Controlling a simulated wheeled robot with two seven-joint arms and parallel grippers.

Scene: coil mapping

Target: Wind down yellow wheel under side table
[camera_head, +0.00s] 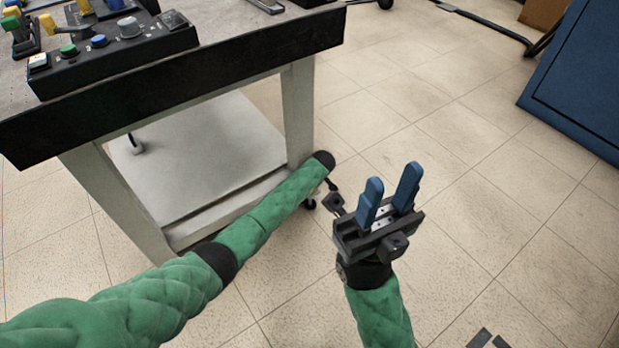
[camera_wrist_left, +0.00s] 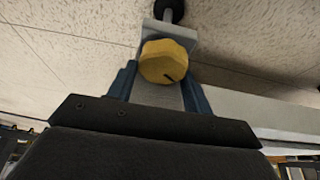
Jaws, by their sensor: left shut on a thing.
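In the left wrist view the yellow wheel (camera_wrist_left: 165,61) is a round, faceted knob with a dark slot-like mark. It sits on a grey bracket with a black caster at the top of the picture. My left gripper (camera_wrist_left: 157,68) has its blue fingers on either side of the yellow wheel and is shut on it. In the head view my left arm reaches to a leg of the side table (camera_head: 190,85), and its gripper and the yellow wheel are hidden there. My right gripper (camera_head: 390,190) is open and empty above the floor, right of the table.
A black control box (camera_head: 115,48) with coloured knobs and buttons stands on the tabletop. A pale lower shelf (camera_head: 200,150) lies between the table legs. A blue cabinet (camera_head: 580,80) is at the upper right. The tiled floor between table and cabinet is mostly clear.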

